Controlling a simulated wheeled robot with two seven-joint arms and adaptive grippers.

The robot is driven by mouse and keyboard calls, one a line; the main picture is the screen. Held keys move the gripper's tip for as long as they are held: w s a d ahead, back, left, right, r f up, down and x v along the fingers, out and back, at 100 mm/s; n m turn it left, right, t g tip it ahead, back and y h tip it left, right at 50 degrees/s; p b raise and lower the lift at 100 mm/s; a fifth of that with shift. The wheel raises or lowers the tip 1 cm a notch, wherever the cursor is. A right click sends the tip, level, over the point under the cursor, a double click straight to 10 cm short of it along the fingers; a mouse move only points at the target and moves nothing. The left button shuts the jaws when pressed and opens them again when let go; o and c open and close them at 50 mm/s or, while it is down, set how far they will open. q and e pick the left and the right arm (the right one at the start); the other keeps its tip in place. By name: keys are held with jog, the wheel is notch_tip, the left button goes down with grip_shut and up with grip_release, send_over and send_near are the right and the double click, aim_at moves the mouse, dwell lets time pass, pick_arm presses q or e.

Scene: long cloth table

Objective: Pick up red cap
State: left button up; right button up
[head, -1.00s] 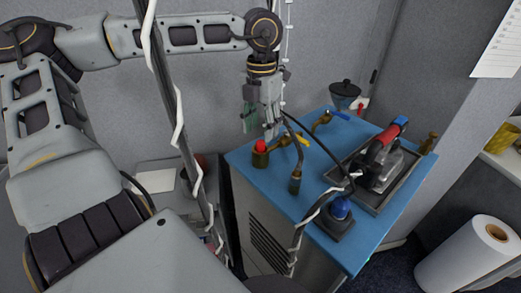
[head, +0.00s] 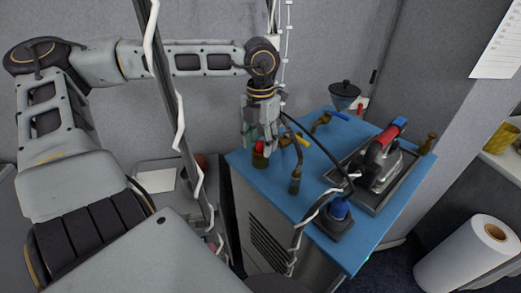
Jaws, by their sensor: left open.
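The red cap (head: 258,147) sits on top of a small dark olive fitting (head: 260,160) near the left back edge of the blue-topped cabinet (head: 300,212). My left gripper (head: 258,140) comes down from above, with its fingers at the cap and partly covering it. The gripper is open. I cannot tell whether the fingers touch the cap. My right gripper is not in view.
A tray holds a red-handled tool (head: 380,158). A dark device with a blue knob (head: 339,208) stands in front. Cables hang in front of the cabinet.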

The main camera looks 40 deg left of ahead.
aim_at(260, 142)
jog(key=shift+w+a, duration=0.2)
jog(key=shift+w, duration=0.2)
pick_arm(q)
jog(key=shift+c, duration=0.5)
jog(key=c, duration=0.7)
jog(key=shift+c, duration=0.5)
jog(key=shift+r, duration=0.75)
notch_tip(260, 142, up, 7)
jog(key=shift+f, duration=0.1)
notch_tip(260, 142, up, 10)
jog(key=shift+f, duration=0.15)
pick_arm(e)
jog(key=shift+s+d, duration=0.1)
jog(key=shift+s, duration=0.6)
